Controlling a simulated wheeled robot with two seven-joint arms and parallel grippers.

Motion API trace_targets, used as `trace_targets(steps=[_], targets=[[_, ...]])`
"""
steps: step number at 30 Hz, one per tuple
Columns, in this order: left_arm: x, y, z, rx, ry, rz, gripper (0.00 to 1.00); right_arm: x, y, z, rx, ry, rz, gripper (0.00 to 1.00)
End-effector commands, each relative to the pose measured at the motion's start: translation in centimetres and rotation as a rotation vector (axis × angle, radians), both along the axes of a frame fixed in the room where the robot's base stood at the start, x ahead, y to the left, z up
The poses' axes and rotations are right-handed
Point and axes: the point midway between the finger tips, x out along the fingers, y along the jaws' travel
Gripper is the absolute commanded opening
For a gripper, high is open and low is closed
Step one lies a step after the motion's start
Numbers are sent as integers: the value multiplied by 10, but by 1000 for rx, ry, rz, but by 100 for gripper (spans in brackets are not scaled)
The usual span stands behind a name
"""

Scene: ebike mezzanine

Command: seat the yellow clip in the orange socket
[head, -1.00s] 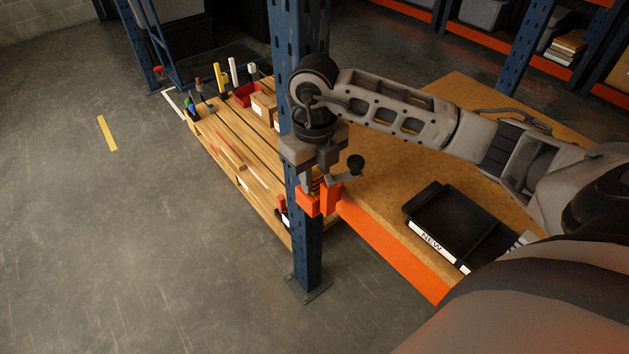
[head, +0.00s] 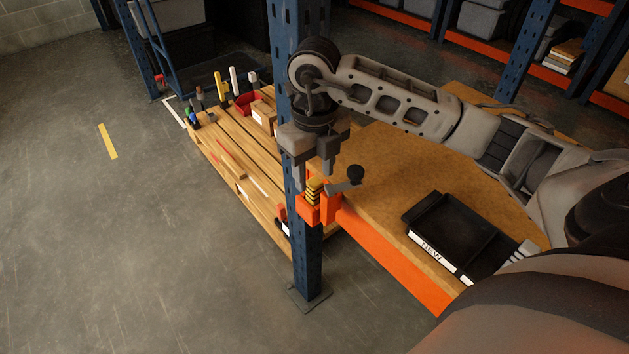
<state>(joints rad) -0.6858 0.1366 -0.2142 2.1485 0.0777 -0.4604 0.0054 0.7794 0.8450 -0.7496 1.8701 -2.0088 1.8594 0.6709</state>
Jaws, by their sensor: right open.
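The yellow clip (head: 313,190) stands in the orange socket (head: 318,207), which is fixed at the blue post by the corner of the shelf. Dark bands cross the clip. How deep it sits in the socket I cannot tell. My right gripper (head: 312,176) is open, pointing down just above the clip, with its fingers around or slightly above the clip's top. A grey lever with a black ball knob (head: 355,174) sticks out to the right of the socket. My left gripper is not in view.
The blue post (head: 308,262) stands right by the gripper. A black tray labelled NEW (head: 454,232) lies on the wooden shelf (head: 385,165) with an orange front beam (head: 392,262). A wooden pallet (head: 225,150) with small items is behind left. Open floor lies left.

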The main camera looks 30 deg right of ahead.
Motion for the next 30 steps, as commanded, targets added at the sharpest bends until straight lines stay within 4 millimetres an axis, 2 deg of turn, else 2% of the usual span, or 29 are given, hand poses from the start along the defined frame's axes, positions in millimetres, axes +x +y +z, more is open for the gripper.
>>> trace_targets(steps=[1,6,12,17,30], targets=[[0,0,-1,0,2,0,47,1,0,13,0,-7,2,45],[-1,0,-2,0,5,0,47,1,0,49,0,-5,0,45],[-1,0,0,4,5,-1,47,0,0,77,-1,-2,0,45],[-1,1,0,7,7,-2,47,0,0,83,0,1,1,45],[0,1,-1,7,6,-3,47,0,0,82,0,1,0,45]])
